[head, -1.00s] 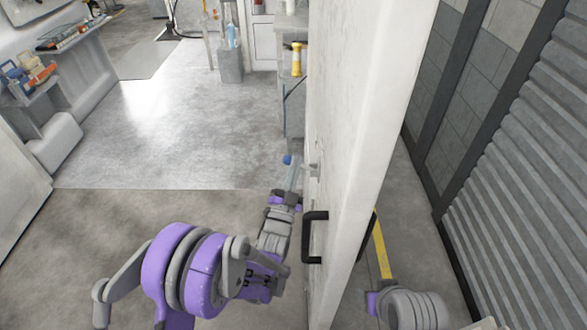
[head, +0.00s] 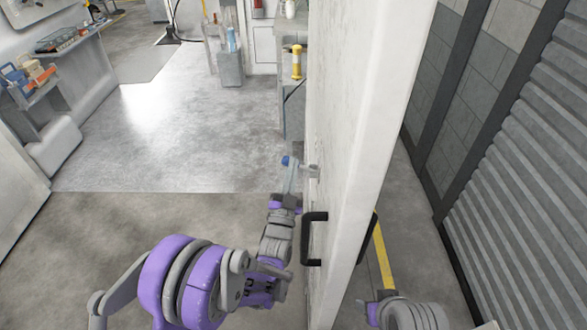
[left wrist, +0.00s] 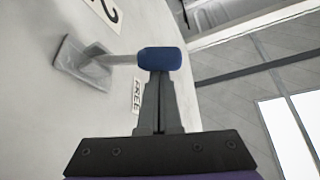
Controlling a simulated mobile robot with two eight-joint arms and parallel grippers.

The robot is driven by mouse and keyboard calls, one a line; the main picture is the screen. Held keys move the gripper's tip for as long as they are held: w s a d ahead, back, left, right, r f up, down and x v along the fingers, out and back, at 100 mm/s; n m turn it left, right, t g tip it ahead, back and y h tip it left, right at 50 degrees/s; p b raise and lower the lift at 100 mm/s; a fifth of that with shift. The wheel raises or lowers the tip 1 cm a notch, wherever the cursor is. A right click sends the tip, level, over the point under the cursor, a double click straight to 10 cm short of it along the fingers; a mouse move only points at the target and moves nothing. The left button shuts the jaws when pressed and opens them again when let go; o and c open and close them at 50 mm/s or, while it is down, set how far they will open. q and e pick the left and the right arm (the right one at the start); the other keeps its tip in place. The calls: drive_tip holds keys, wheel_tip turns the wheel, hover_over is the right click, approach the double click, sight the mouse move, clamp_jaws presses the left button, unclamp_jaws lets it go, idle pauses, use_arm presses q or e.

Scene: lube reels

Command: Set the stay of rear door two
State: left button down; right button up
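Door two (head: 340,120) stands nearly edge-on in the head view, with a black handle (head: 308,238) on its left face. The stay lever has a blue knob (head: 286,161) and a metal mounting plate on that face. In the left wrist view the lever's blue knob (left wrist: 160,60) lies sideways, beside a "FREE" label (left wrist: 137,96) and a partly seen "2". My left gripper (left wrist: 160,78) has its narrow fingers together, with tips at the knob, which hides their ends. My right gripper (head: 373,308) is only partly in view, right of the door; its fingers are unclear.
A yellow floor stripe (head: 383,258) runs right of the door, beside a ribbed shutter (head: 530,170). The floor (head: 160,150) to the left is open.

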use_arm(q)
drive_tip(key=f+n+y+b, duration=0.1)
drive_tip(key=b, duration=0.1)
drive_tip(key=f+n+y+b, duration=0.1)
drive_tip(key=f+n+b, duration=0.1)
drive_tip(key=b, duration=0.1)
drive_tip(key=a+f+n+t+y+b, duration=0.1)
drive_tip(key=f+n+y+b, duration=0.1)
drive_tip(key=b, duration=0.1)
drive_tip(key=shift+a+f, duration=0.1)
drive_tip(key=shift+f, duration=0.05)
use_arm(e)
wheel_tip(320, 180, down, 10)
drive_tip(key=s, duration=0.2)
drive_tip(key=shift+s+r+g, duration=0.15)
drive_tip(key=shift+g, duration=0.15)
use_arm(q)
wheel_tip(320, 180, up, 10)
drive_tip(key=p, duration=0.1)
use_arm(e)
drive_tip(key=shift+r, duration=0.6)
